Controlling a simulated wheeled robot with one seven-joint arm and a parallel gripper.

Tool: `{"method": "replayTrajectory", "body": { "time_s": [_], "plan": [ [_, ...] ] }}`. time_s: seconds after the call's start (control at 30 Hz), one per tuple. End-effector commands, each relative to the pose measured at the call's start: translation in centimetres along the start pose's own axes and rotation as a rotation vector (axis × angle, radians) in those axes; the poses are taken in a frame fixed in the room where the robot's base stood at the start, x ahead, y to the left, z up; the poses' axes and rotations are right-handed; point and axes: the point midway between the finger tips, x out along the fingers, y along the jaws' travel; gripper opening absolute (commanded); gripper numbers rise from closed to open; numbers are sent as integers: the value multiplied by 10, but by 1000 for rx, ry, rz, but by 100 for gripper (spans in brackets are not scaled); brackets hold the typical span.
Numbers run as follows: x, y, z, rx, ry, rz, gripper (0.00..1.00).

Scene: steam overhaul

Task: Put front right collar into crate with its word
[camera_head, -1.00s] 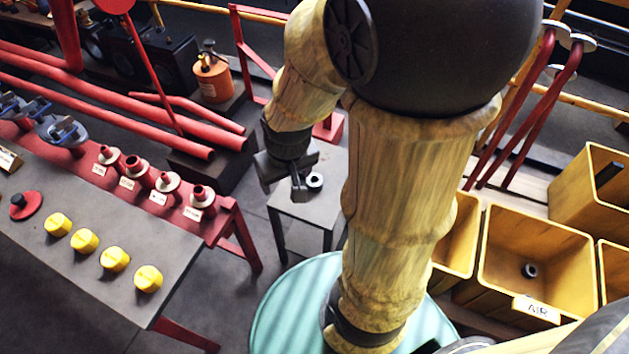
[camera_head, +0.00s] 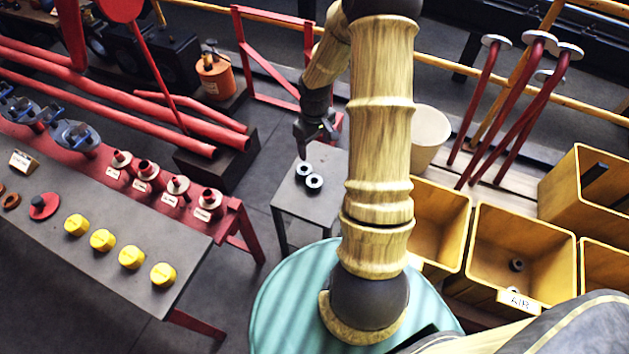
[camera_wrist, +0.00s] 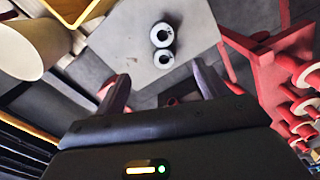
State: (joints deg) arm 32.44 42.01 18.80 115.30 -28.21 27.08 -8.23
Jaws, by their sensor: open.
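Two pale collars with dark bores sit side by side on a small grey stand (camera_head: 330,215): a rear left collar (camera_head: 304,163) and a front right collar (camera_head: 315,188). The wrist view also shows both, one larger-looking (camera_wrist: 162,28) and one closer to my fingers (camera_wrist: 155,58). I cannot read a word on either. My gripper (camera_head: 303,148) is open and empty, above the stand's back left side and apart from the collars. A wooden crate (camera_head: 481,250) with an AIR tag (camera_head: 519,301) holds a dark ring (camera_head: 517,265). The other crates' words are not visible.
More wooden crates (camera_head: 455,215) (camera_head: 598,210) flank the AIR crate, and a cream bucket (camera_head: 430,130) stands behind. A red bench (camera_head: 235,205) carries several labelled red fittings with pale rings. A grey table (camera_head: 120,215) holds yellow knobs. My arm hides the stand's right side.

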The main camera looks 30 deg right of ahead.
Motion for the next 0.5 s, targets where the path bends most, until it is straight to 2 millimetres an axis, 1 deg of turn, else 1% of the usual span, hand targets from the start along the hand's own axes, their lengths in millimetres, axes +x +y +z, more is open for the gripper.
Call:
{"method": "replayTrajectory", "body": {
  "time_s": [0.17, 0.27, 0.37, 0.5],
  "plan": [
    [0, 0, 0, 0, 0, 1, 73],
    [4, -1, 0, 0, -1, 0, 73],
    [16, -1, 1, -1, -3, -1, 73],
    [41, -2, 1, -1, -4, -2, 73]
  ]
}}
